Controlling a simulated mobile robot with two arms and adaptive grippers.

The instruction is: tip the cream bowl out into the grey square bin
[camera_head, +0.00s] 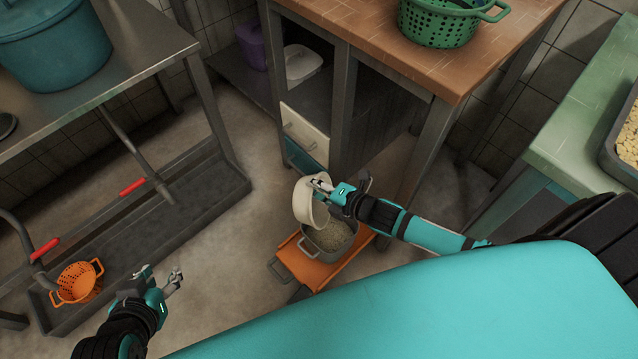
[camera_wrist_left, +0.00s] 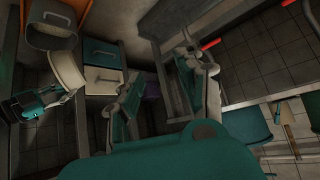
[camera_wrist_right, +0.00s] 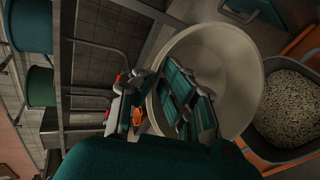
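The cream bowl (camera_head: 308,203) is tilted on its side above the grey square bin (camera_head: 330,238). My right gripper (camera_head: 322,188) is shut on the bowl's rim; in the right wrist view the bowl (camera_wrist_right: 236,75) shows an empty inside, with one finger inside it. The bin (camera_wrist_right: 290,108) holds pale grainy stuff and stands on an orange platform (camera_head: 332,268). In the left wrist view the bowl (camera_wrist_left: 68,70) is beside the bin (camera_wrist_left: 50,32). My left gripper (camera_head: 162,278) is open and empty, low at the left, away from both.
A wooden-topped table (camera_head: 385,40) with a green colander (camera_head: 440,22) stands behind the bin. A metal table (camera_head: 95,85) with a teal pot is at the left. An orange colander (camera_head: 78,282) sits on the rack below. Floor between the grippers is clear.

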